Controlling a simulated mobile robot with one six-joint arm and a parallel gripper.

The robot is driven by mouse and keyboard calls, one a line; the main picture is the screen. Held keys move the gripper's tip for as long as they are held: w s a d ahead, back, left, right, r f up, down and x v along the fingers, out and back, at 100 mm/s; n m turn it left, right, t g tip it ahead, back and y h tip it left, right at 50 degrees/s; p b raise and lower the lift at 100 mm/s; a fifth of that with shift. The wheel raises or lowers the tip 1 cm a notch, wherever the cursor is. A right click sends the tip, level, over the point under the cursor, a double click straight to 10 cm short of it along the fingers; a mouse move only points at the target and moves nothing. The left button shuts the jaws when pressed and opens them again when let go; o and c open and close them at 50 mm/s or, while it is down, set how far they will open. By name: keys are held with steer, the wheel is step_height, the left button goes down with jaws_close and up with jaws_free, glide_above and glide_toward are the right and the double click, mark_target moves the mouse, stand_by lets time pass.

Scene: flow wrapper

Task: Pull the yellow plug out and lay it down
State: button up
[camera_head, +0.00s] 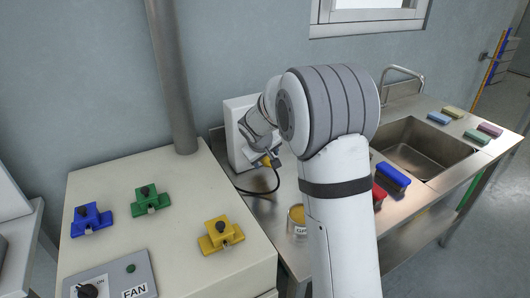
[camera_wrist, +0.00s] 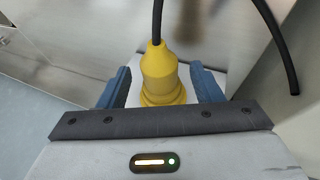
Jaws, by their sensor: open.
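The yellow plug (camera_wrist: 161,75) is between the two blue fingers of my gripper (camera_wrist: 162,84) in the wrist view, with a small gap on each side. Its black cable runs from its narrow end. In the head view the yellow plug (camera_head: 266,161) shows at the front of a white box (camera_head: 233,134) against the wall, and its cable (camera_head: 274,186) hangs down to the steel counter. My gripper (camera_head: 262,150) is at the plug, partly hidden by my arm. The jaws are open around the plug. The plug's pin end is hidden.
A cream cabinet (camera_head: 180,252) at left carries blue (camera_head: 91,219), green (camera_head: 151,199) and yellow (camera_head: 221,236) clamp-like pieces and a FAN panel (camera_head: 110,278). A can (camera_head: 297,221), a blue brush (camera_head: 391,179) and a sink (camera_head: 425,150) are on the counter (camera_head: 262,210).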

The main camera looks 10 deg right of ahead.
steer(key=shift+w+d+f, duration=0.1)
steer(key=shift+f, duration=0.15)
steer(key=shift+c, duration=0.6)
jaws_close()
stand_by(0.3)
steer(key=shift+s+d+b, duration=0.35)
steer(key=shift+s+b, duration=0.15)
steer(key=shift+s, duration=0.6)
steer(key=shift+s+d+b, duration=0.4)
steer(key=shift+s+b, duration=0.15)
steer(key=shift+s, duration=0.55)
steer(key=shift+s+d+b, duration=0.35)
steer(key=shift+s+b, duration=0.15)
steer(key=shift+s, duration=0.6)
